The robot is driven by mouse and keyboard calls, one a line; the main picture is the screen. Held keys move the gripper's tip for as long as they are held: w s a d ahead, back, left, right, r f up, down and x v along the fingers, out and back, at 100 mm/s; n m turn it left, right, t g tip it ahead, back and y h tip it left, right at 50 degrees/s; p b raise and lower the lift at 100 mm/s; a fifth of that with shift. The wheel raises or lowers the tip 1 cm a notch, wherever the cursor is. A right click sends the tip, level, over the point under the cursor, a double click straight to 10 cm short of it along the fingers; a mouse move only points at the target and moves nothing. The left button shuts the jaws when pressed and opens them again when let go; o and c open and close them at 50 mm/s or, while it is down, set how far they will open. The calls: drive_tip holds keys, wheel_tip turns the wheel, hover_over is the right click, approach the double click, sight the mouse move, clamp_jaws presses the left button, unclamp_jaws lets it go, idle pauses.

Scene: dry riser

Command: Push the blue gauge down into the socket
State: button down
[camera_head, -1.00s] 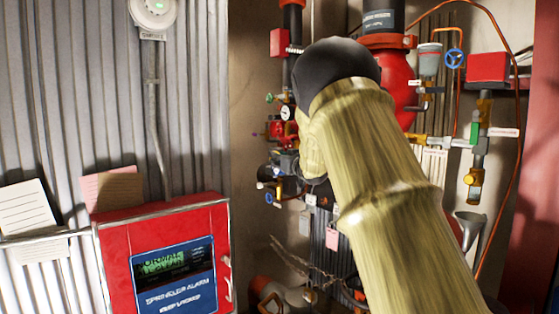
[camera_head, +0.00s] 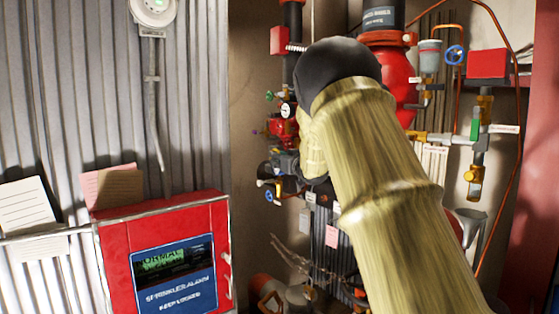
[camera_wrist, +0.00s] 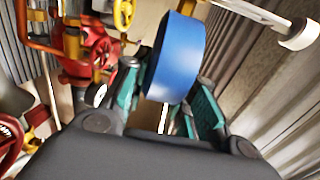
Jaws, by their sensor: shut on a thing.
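The blue gauge (camera_wrist: 175,58) shows in the wrist view as a thick blue disc, tilted, at the far end of my fingers. My gripper (camera_wrist: 166,100) has its teal fingers on either side of the gauge and is shut on it. In the head view my arm covers the gripper and the gauge. I cannot pick out the socket in either view, nor tell how far the gauge is from it.
Red and brass pipework with valves (camera_wrist: 92,45) lies close on the left in the wrist view. A pale rod (camera_wrist: 255,15) crosses the upper right. In the head view a red alarm box (camera_head: 165,255) stands at left, and a red riser (camera_head: 392,75) stands behind my arm.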

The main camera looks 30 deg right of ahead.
drive_tip(key=shift+f, duration=0.55)
idle(0.6)
drive_tip(key=c, duration=1.1)
unclamp_jaws()
drive_tip(key=shift+s, duration=0.1)
